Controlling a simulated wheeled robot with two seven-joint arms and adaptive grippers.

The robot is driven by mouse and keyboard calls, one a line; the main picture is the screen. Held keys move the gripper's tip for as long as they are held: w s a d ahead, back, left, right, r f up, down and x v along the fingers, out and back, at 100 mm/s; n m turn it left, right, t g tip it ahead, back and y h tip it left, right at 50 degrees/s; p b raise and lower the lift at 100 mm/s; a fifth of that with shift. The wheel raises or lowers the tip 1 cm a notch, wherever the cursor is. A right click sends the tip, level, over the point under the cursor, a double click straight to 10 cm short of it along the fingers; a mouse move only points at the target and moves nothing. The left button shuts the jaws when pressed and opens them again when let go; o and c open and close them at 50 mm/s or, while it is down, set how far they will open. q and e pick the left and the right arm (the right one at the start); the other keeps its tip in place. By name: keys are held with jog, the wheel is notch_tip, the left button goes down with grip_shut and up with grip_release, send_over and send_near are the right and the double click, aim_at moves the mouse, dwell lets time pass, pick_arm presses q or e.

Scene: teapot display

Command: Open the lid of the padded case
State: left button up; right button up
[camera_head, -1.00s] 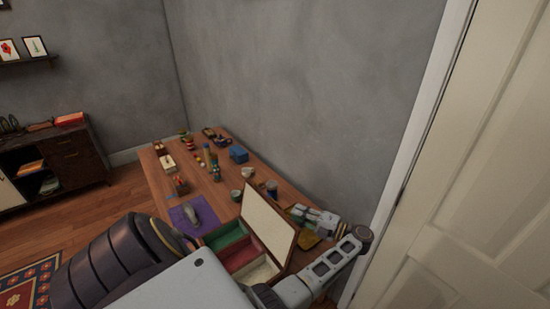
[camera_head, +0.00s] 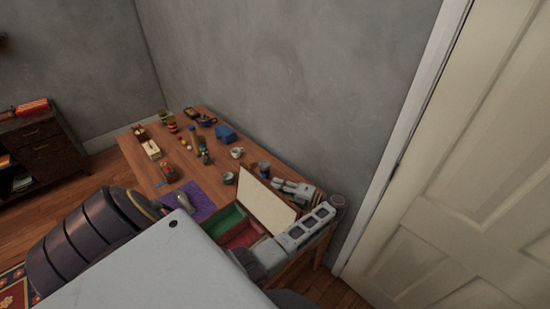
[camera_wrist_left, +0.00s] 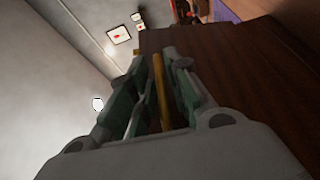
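The padded case (camera_head: 232,222) stands at the near end of the wooden table, with green and red lined compartments showing. Its lid (camera_head: 265,198) stands up, open, with its cream inner face toward me. My left gripper (camera_head: 292,187) is behind the lid, near its upper right edge. In the left wrist view the fingers (camera_wrist_left: 155,58) have a gap between them, with a yellowish strip showing there. A dark brown wooden surface (camera_wrist_left: 235,90) lies close beside them. I cannot tell whether they touch the lid. My right gripper is not in view.
A grey wall (camera_head: 290,80) runs close behind the table. A pale door (camera_head: 470,170) is at the right.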

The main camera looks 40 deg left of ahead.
pick_arm(q)
jog(key=shift+d, duration=0.1)
jog(key=shift+c, duration=0.2)
grip_shut()
